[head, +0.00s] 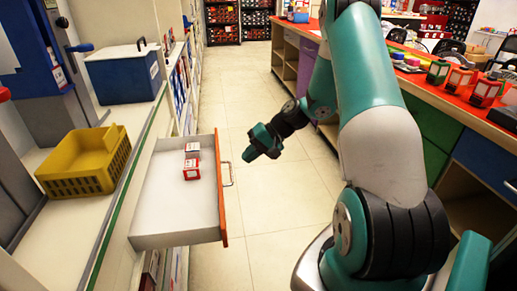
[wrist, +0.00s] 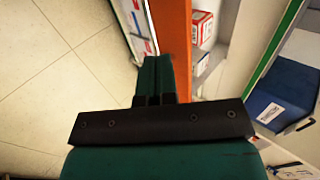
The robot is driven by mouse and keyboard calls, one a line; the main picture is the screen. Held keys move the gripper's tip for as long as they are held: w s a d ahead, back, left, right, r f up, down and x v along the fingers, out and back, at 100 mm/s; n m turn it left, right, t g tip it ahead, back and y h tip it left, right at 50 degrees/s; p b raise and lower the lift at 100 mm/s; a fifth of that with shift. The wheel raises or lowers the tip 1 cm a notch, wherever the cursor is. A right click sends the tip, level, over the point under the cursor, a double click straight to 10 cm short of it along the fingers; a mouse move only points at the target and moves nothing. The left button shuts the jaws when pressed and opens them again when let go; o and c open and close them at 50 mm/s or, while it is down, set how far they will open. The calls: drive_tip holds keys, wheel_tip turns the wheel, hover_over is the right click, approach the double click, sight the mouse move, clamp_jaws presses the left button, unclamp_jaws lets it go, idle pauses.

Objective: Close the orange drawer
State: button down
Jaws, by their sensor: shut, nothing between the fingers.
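The orange drawer (head: 222,190) stands pulled out from the white cabinet on the left in the head view. Its front is orange with a metal handle (head: 228,174), and its inside is white. Two small red-and-white boxes (head: 192,168) lie in it. My gripper (head: 250,156) is in the open space just right of the drawer front, fingers shut and empty. In the wrist view the shut fingers (wrist: 155,78) point towards the orange drawer front (wrist: 172,30), which looks close. I cannot tell whether they touch it. A box (wrist: 201,27) shows inside the drawer.
A yellow basket (head: 88,165) and a blue box (head: 124,73) stand on the left counter. On the right, a long red-topped counter (head: 430,97) carries several small boxes. The tiled floor (head: 270,190) between is clear.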

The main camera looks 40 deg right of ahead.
sight(229, 163)
drive_tip(key=shift+w+a+f, duration=0.35)
drive_tip(key=shift+w+a, duration=0.25)
drive_tip(key=shift+a, duration=0.25)
drive_tip(key=shift+w+a+f, duration=0.3)
drive_tip(key=shift+w+a, duration=0.25)
drive_tip(key=shift+a, duration=0.35)
drive_tip(key=shift+w+a+f, duration=0.35)
drive_tip(key=shift+w+a, duration=0.25)
drive_tip(key=shift+a, duration=0.25)
